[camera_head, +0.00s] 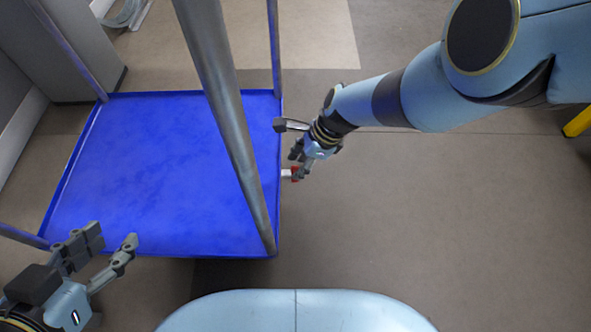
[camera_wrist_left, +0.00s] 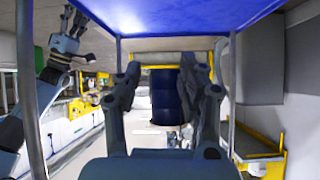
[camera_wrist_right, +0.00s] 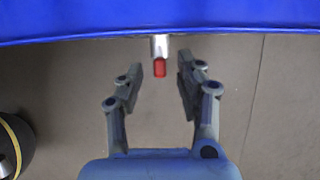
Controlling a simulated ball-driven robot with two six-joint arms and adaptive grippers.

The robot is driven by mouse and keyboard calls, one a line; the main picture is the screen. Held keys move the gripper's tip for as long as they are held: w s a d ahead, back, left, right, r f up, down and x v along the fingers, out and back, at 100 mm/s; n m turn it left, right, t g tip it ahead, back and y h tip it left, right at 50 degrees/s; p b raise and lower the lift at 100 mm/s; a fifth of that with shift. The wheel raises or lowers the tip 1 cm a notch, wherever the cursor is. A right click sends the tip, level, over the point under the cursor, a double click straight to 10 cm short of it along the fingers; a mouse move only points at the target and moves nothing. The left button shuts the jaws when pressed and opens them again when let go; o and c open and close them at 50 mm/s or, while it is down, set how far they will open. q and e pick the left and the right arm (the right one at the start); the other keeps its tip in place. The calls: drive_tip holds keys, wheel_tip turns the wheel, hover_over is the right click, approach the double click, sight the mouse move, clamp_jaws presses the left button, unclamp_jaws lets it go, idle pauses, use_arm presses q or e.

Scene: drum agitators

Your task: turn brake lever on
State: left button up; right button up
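The brake lever (camera_wrist_right: 160,67) is a short grey stub with a red tip. It sticks out from the edge of the blue cart shelf (camera_head: 150,170). In the head view the lever (camera_head: 291,174) is at the shelf's right side. My right gripper (camera_head: 297,165) is beside it, and in the right wrist view my right gripper (camera_wrist_right: 158,75) is open with the red tip between its fingertips, a gap showing on both sides. My left gripper (camera_head: 118,238) is open and empty at the shelf's near left corner. It also shows open in the left wrist view (camera_wrist_left: 165,80).
Grey posts (camera_head: 228,120) rise from the shelf corners. A dark blue drum (camera_wrist_left: 166,97) stands beyond in the left wrist view, with yellow framework (camera_wrist_left: 258,150) at right.

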drive_tip(key=b+x, duration=0.1)
drive_tip(key=x, duration=0.1)
drive_tip(key=shift+a+f+b, duration=0.1)
drive_tip(key=shift+f+b, duration=0.15)
drive_tip(key=shift+b, duration=0.05)
use_arm(q)
drive_tip(key=w+r+t, duration=0.4)
drive_tip(key=w+r, duration=0.1)
drive_tip(key=r, duration=0.1)
drive_tip(key=shift+d+m+t+h, duration=0.3)
drive_tip(key=shift+d+t, duration=0.1)
drive_tip(key=shift+d, duration=0.05)
use_arm(e)
clamp_jaws()
